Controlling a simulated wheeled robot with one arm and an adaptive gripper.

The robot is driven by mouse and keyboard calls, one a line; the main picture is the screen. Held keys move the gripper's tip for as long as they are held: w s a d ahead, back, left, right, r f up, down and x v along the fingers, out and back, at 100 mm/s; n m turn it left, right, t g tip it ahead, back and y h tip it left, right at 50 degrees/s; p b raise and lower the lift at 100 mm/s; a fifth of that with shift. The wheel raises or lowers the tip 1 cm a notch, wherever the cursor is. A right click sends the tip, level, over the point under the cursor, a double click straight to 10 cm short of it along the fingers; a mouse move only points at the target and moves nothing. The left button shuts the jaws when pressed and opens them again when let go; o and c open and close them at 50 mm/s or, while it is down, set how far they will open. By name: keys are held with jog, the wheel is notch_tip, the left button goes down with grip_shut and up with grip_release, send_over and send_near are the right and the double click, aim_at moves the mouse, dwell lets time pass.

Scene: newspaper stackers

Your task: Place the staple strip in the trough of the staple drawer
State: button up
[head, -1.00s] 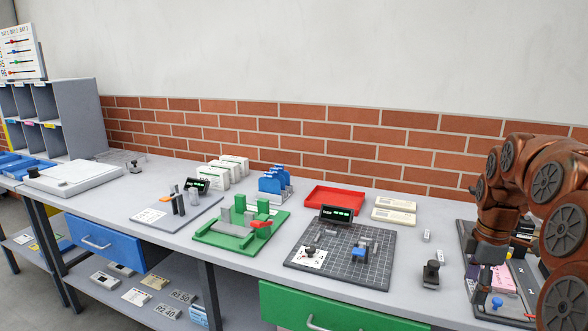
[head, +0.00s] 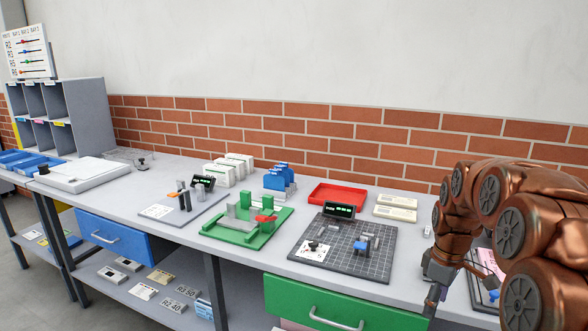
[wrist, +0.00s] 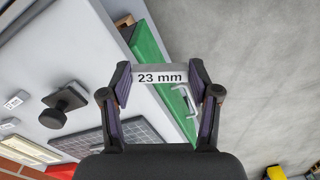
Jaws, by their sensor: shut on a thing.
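My gripper (wrist: 160,82) is shut on a pale grey strip marked "23 mm" (wrist: 160,76), which spans its two fingers in the wrist view. This appears to be the staple strip. In the head view my gripper (head: 432,303) hangs low at the table's front edge, by the right end of a closed green drawer (head: 345,307); the strip is hard to make out there. The green drawer, with its metal handle, also lies beyond the strip in the wrist view (wrist: 150,52). I cannot tell which part is the staple drawer, and no trough is clearly visible.
A dark gridded mat (head: 375,258) with a blue-topped device stands left of my arm. A green fixture (head: 240,240), red tray (head: 338,194) and white boxes (head: 396,213) stand farther left and back. A black knobbed block (wrist: 65,104) sits on the table. Open floor lies in front.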

jog(key=w+a+f+m, duration=0.1)
jog(key=a+f+m, duration=0.2)
jog(key=a, duration=0.1)
jog(key=w+a+f+m, duration=0.2)
jog(key=a+f+m, duration=0.1)
jog(key=a+f, duration=0.1)
jog(key=w+a+f+m, duration=0.1)
jog(key=a+f+m, duration=0.2)
jog(key=a, duration=0.2)
jog(key=shift+w+a+f, duration=0.3)
jog(key=shift+a+f, duration=0.05)
jog(key=shift+f, duration=0.05)
jog(key=shift+f, duration=0.15)
notch_tip(320, 180, up, 5)
jog(key=p, duration=0.5)
jog(key=shift+d, duration=0.1)
jog(key=shift+a, duration=0.2)
